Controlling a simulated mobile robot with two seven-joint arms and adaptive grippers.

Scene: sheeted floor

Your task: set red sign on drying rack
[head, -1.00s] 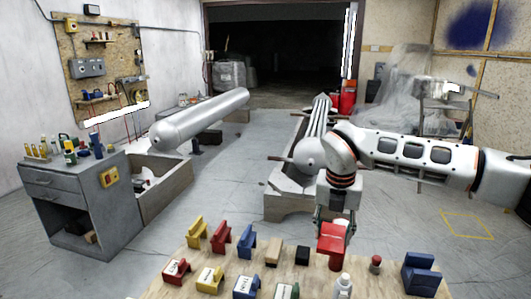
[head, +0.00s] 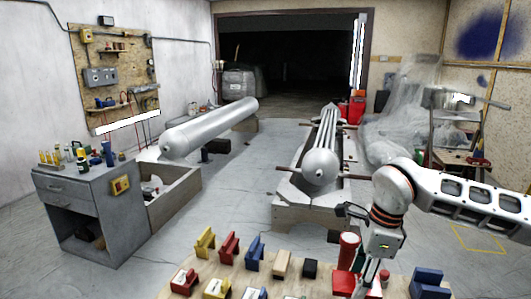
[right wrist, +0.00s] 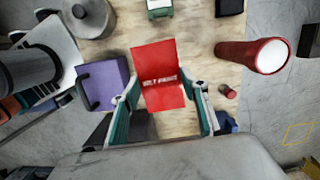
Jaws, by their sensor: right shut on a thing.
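The red sign (right wrist: 158,75), a flat red plate with pale lettering, is between the fingers of my right gripper (right wrist: 160,98) in the right wrist view. The teal fingers are closed against its left and right edges. In the head view my right gripper (head: 374,268) is low over the wooden table (head: 232,278), at its right part, and the sign is mostly hidden there. I cannot pick out a drying rack with certainty. My left gripper is not in view.
A red cylinder (head: 348,251) with a pale end (right wrist: 272,56) stands close to my right gripper. Yellow (head: 204,243), red (head: 229,247) and blue (head: 255,252) blocks stand left.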

